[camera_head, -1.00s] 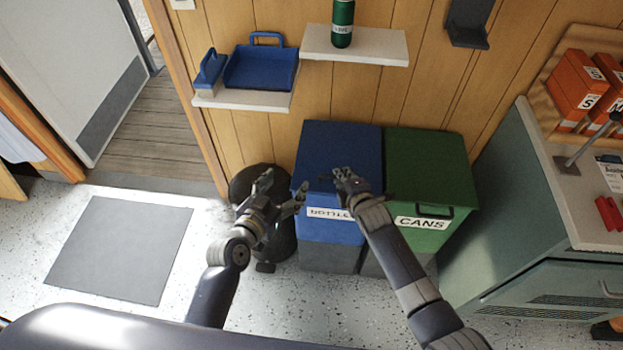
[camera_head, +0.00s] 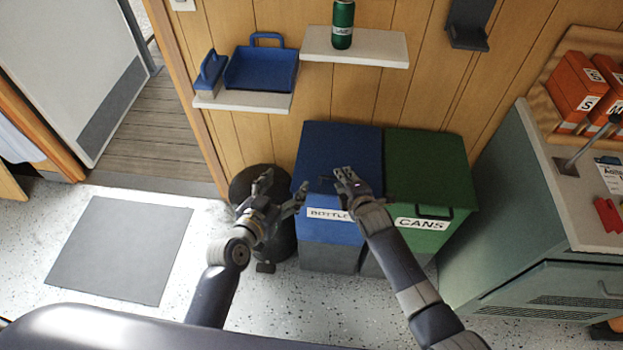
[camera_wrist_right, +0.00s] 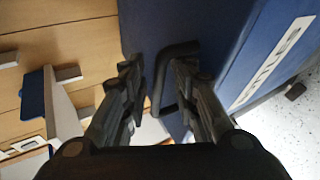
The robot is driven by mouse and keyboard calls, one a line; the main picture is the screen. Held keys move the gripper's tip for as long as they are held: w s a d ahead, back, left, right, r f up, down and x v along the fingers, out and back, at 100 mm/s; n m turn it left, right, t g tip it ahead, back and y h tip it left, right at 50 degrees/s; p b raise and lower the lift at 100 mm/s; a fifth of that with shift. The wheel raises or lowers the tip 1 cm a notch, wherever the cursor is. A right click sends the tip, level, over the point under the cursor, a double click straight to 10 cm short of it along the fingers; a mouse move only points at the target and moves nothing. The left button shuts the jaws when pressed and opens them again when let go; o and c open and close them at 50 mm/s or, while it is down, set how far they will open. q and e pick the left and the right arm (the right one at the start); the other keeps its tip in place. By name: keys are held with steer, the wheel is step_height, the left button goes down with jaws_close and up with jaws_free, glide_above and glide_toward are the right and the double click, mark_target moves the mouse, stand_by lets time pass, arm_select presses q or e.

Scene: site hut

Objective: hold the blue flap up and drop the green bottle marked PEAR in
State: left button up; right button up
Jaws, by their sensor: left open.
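The blue bin (camera_head: 330,232), labelled BOTTLE with the label's end hidden by my right arm, stands against the wall. Its blue flap (camera_head: 342,142) on top is down. My right gripper (camera_head: 344,172) is over the flap's front edge. In the right wrist view its fingers (camera_wrist_right: 158,78) are apart, with the flap's black handle (camera_wrist_right: 178,50) between them. My left gripper (camera_head: 284,186) is open and empty, left of the blue bin. A green bottle (camera_head: 343,18) stands upright on the upper white shelf. Its top is cut off and its label is too small to read.
A green bin (camera_head: 430,165) marked CANS adjoins the blue one on the right. A dark round bin (camera_head: 243,183) stands behind my left gripper. A lower shelf (camera_head: 240,101) holds a blue dustpan-like tray (camera_head: 262,70) and brush. A cabinet (camera_head: 520,190) stands at right.

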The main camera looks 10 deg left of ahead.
steer(key=p+v, duration=0.8)
steer(key=v, duration=0.1)
steer(key=shift+s+d+r+p, duration=0.15)
steer(key=shift+s+d+p, duration=0.1)
steer(key=shift+p, duration=0.05)
